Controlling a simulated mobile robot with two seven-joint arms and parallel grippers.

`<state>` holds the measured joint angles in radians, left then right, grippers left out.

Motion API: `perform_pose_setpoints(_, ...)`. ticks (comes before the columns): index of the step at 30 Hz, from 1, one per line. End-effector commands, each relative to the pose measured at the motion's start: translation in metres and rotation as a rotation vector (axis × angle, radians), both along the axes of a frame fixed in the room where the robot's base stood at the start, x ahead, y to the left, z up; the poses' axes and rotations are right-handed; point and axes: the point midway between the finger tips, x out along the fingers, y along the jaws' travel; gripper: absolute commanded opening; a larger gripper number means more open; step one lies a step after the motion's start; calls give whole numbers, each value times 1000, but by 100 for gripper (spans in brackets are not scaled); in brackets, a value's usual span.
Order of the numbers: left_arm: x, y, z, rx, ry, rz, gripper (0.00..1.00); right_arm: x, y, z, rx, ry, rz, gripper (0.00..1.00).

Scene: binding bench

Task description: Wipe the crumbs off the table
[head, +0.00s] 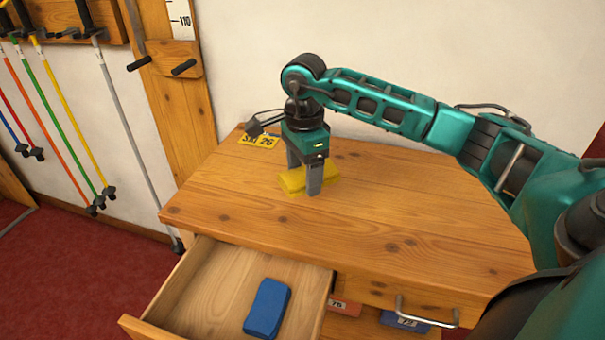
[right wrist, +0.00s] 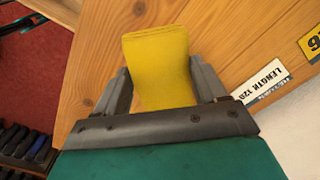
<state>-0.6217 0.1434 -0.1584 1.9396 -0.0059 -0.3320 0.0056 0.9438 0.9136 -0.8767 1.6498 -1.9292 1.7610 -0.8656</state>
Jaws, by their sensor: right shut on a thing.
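The wooden table (head: 400,205) fills the middle of the head view. My right gripper (head: 305,185) points down at its left half and is shut on a yellow sponge or cloth (head: 328,180), which is at the tabletop. In the right wrist view the yellow thing (right wrist: 157,62) sits between the two fingers (right wrist: 160,95). I cannot make out any crumbs on the tabletop in either view; some of the surface is hidden behind my right arm and gripper. My left gripper is not in view.
A drawer (head: 205,283) stands open at the front left, with a blue block (head: 267,308) in it. A yellow number plate (head: 259,140) lies at the table's back left corner. Poles (head: 60,90) hang on the left wall. The table's right half looks clear.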

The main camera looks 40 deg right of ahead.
Motion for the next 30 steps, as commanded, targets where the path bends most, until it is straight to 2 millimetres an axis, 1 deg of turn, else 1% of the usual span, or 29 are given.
perform_pose_setpoints(1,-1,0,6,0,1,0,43,0,-1,9,-1,-1,-1,43)
perform_pose_setpoints(7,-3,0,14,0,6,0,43,-1,-2,21,-1,0,-4,43)
perform_pose_setpoints(30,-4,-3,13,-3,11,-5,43,-1,-2,21,0,0,-5,43)
